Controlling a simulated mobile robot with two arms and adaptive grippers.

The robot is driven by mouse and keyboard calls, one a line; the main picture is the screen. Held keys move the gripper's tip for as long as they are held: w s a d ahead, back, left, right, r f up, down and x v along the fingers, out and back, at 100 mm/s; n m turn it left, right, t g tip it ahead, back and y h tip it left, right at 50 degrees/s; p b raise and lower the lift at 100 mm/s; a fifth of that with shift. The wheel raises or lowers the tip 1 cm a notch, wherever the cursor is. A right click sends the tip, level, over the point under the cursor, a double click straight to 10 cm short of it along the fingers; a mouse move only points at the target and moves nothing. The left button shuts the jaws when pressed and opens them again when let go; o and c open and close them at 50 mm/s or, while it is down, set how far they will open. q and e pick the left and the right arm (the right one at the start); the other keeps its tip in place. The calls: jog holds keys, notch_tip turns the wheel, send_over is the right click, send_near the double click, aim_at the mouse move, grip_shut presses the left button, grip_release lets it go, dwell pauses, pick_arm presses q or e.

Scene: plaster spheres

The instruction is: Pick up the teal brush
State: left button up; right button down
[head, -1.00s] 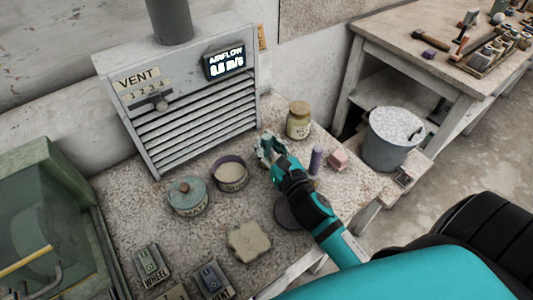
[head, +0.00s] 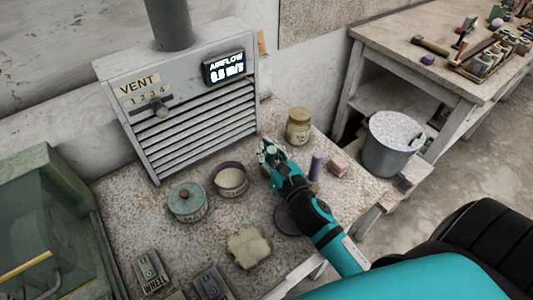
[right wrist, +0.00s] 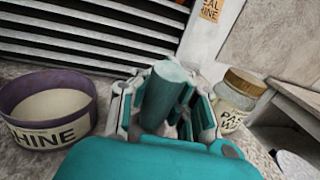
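The teal brush (right wrist: 166,92) shows in the right wrist view as a smooth teal cylinder standing nearly upright between my right gripper's fingers. Its lower part and any bristles are hidden by the gripper. My right gripper (head: 268,150) is over the speckled bench in front of the vent, with its fingers drawn in on both sides of the brush; the gripper also shows in the right wrist view (right wrist: 165,108). In the head view the brush is small and hard to tell from the teal gripper. My left gripper is not in view.
A purple cylinder (head: 316,166) and pink block (head: 338,166) are close on the right. A pale sponge-like block (head: 248,248) lies in front.

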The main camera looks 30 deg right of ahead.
jog(key=shift+r+p, duration=0.3)
jog(key=shift+r, duration=1.25)
jog(key=shift+s+r, duration=0.2)
jog(key=shift+s, duration=0.1)
jog(key=s+d+r+b, duration=0.1)
jog(key=s+b, duration=0.1)
jog(key=s, duration=1.3)
jog(key=shift+s+d+r+b, duration=0.15)
jog(key=shift+d+r+b, duration=0.05)
jog(key=shift+r+b, duration=0.1)
jog(key=c, duration=2)
grip_release()
jog(key=shift+f, duration=0.1)
jog(key=o, duration=1.6)
